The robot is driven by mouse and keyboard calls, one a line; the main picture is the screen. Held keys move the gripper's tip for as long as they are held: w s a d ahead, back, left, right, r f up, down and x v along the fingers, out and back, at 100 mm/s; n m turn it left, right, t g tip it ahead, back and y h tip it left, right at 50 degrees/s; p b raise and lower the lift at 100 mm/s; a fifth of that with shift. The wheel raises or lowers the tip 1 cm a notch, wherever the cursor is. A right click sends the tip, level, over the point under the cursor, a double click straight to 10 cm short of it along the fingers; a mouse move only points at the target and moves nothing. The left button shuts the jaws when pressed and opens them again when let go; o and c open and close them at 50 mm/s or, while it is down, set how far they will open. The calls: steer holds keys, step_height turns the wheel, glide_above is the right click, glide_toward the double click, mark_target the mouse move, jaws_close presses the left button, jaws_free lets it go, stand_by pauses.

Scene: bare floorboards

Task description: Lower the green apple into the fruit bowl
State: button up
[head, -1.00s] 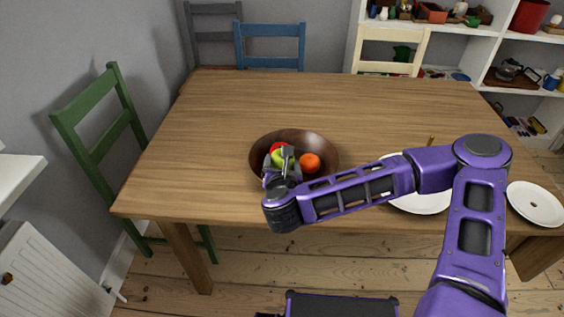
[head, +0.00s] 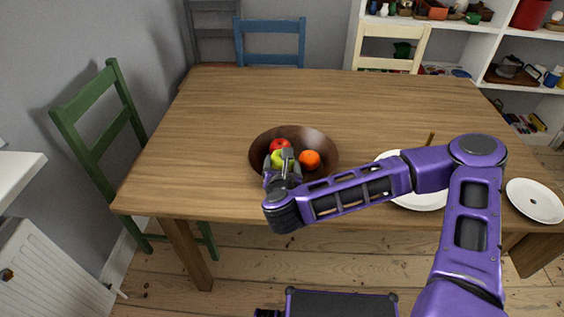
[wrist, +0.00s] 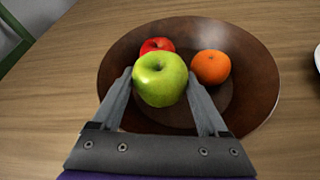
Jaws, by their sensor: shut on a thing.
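The green apple (wrist: 160,79) is between the two fingers of my gripper (wrist: 162,85), which is shut on it. In the head view the apple (head: 281,159) shows over the left part of the fruit bowl, partly hidden by my gripper (head: 283,165). The fruit bowl (head: 323,145) is wide, dark brown and stands on the table; its rim and inside also show in the wrist view (wrist: 262,80). A red apple (wrist: 156,45) and an orange (wrist: 210,67) lie in the bowl, beyond and right of the green apple. Whether the green apple touches the bowl cannot be told.
The wooden table (head: 380,105) is clear behind and left of the bowl. A white plate (head: 420,200) is right of the bowl, partly behind my arm, and another plate (head: 534,201) is at the right edge. Chairs stand around the table.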

steer(key=shift+f, duration=0.75)
stand_by(0.4)
steer(key=o, duration=1.3)
steer(key=shift+s, duration=0.15)
